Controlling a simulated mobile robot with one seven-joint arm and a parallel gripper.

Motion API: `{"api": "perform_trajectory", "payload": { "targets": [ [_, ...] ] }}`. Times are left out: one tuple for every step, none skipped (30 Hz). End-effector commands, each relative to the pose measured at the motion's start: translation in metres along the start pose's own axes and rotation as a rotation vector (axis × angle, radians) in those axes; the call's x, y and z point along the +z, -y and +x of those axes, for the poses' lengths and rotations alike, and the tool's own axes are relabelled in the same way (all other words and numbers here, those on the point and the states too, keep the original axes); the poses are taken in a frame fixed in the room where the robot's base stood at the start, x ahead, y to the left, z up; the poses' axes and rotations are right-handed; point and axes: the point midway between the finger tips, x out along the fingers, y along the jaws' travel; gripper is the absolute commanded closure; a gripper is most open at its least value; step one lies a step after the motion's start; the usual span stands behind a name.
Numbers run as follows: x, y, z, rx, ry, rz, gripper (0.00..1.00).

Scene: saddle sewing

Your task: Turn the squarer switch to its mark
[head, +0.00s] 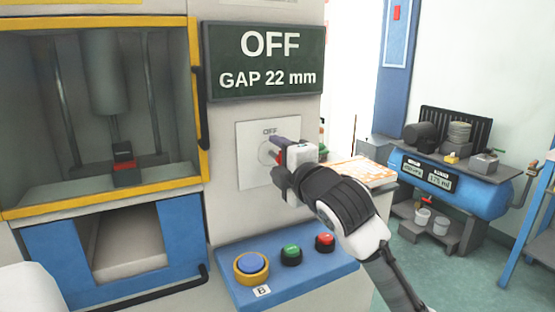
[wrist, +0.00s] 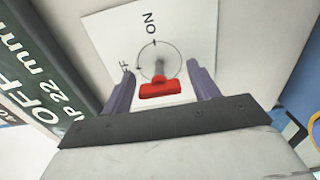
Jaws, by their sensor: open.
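The squarer switch has a red handle (wrist: 164,89) on a grey stem, in front of a white plate (wrist: 193,30) with a dial circle. ON is printed on the plate in the wrist view, and the other label is partly hidden by a finger. My gripper (wrist: 161,70) is open, with one purple finger on each side of the red handle and a gap showing on both sides. In the head view my gripper (head: 279,151) is at the plate (head: 252,179), below its OFF label, and hides most of the switch.
A dark sign (head: 265,60) above the plate reads OFF, GAP 22 mm. A blue panel (head: 315,277) with blue, green and red buttons juts out below. The yellow-framed machine bay (head: 105,20) is at left. A blue compressor tank (head: 455,183) stands at right.

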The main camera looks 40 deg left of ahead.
Motion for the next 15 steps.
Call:
{"api": "perform_trajectory", "payload": {
  "targets": [
    [0.001,0.001,-0.007,0.002,0.001,-0.001,0.4],
    [0.001,0.001,-0.012,0.002,0.002,-0.001,0.4],
    [0.001,0.001,-0.019,0.003,0.003,-0.001,0.4],
    [0.0,0.001,-0.025,0.003,0.002,-0.002,0.4],
    [0.001,0.001,-0.032,0.003,0.003,-0.001,0.4],
    [0.001,0.001,-0.041,0.003,0.004,-0.001,0.4],
    [0.001,0.001,-0.048,0.004,0.003,-0.001,0.4],
    [0.001,0.002,-0.056,0.003,0.005,-0.002,0.4],
    [0.001,0.002,-0.065,0.002,0.003,-0.001,0.4],
    [0.001,0.001,-0.072,0.003,0.004,-0.002,0.4],
    [0.001,0.001,-0.079,0.003,0.003,-0.002,0.4],
    [0.001,0.001,-0.087,0.003,0.005,-0.002,0.4],
    [0.001,0.001,-0.093,0.002,0.004,-0.002,0.4],
    [0.001,0.001,-0.099,0.003,0.003,-0.002,0.4],
    [0.001,0.001,-0.106,0.003,0.003,-0.002,0.4]
  ]
}}
